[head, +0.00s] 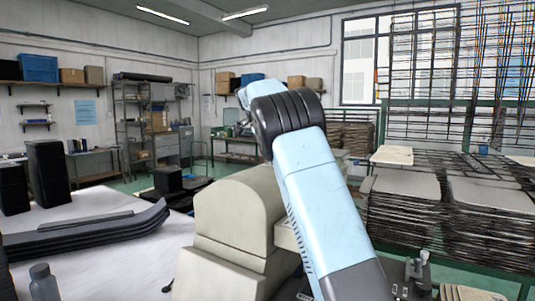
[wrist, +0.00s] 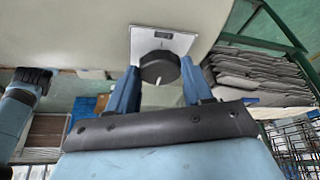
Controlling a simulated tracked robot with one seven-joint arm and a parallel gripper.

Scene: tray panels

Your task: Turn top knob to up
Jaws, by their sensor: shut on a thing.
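The knob (wrist: 160,67) is round and black with a pale pointer line. It sits on a square silver plate (wrist: 177,40) on a cream panel (wrist: 70,28) in the wrist view. My gripper (wrist: 160,76) is shut on the knob, with one blue finger on each side of it. A small dark mark shows on the plate beyond the knob. The knob's exact setting is hard to read at this size. In the head view my blue arm reaches forward over a cream housing (head: 235,215), and the gripper and knob are hidden.
A white table (head: 115,255) with black trays (head: 90,233) and a grey bottle (head: 43,283) is at the left. Stacks of grey panels (head: 400,215) stand close on the right. Shelves (head: 150,110) line the back wall.

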